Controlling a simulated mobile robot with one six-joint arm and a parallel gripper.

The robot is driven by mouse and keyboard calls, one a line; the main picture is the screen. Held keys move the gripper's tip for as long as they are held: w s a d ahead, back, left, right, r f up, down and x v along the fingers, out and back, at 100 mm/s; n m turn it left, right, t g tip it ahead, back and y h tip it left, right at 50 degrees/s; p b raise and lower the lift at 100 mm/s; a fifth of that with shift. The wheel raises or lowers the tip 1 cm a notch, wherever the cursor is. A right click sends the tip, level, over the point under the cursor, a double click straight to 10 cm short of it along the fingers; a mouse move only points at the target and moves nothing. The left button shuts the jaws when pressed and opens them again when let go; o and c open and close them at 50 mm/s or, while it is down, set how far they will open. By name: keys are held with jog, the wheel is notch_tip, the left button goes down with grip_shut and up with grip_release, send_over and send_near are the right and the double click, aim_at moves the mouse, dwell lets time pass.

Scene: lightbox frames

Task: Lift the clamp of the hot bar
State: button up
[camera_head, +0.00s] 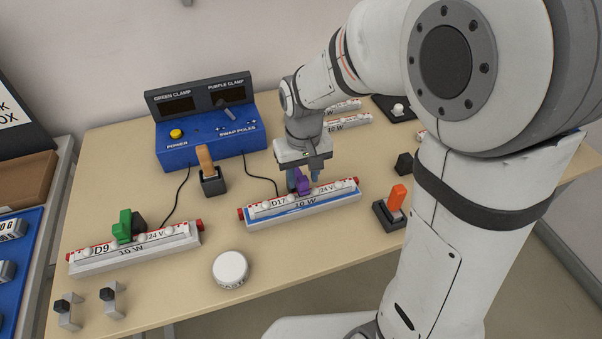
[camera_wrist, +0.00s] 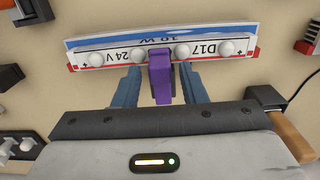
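The purple clamp (camera_head: 303,183) sits on the D17 bar (camera_head: 287,216), a white bar with a blue strip and red ends. My gripper (camera_head: 303,186) points down over it. In the wrist view the blue-grey fingers of my gripper (camera_wrist: 160,78) stand on either side of the purple clamp (camera_wrist: 161,82), with narrow gaps beside it, so they look open around it. The D9 bar (camera_head: 142,250) lies at left with the green clamp (camera_head: 123,226) on it. The blue meter box (camera_head: 210,137) has green-clamp and purple-clamp displays, both dark with no readable value.
A round white button (camera_head: 230,269) lies at the front. An orange-handled holder (camera_head: 391,206) stands right of the D17 bar, and a tan-handled one (camera_head: 209,176) stands behind left. Cables (camera_head: 262,176) run from the box. More white bars (camera_head: 348,122) lie behind my arm.

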grip_shut()
jog(key=shift+a+r, duration=0.1)
jog(key=shift+r, duration=0.05)
dwell(0.4)
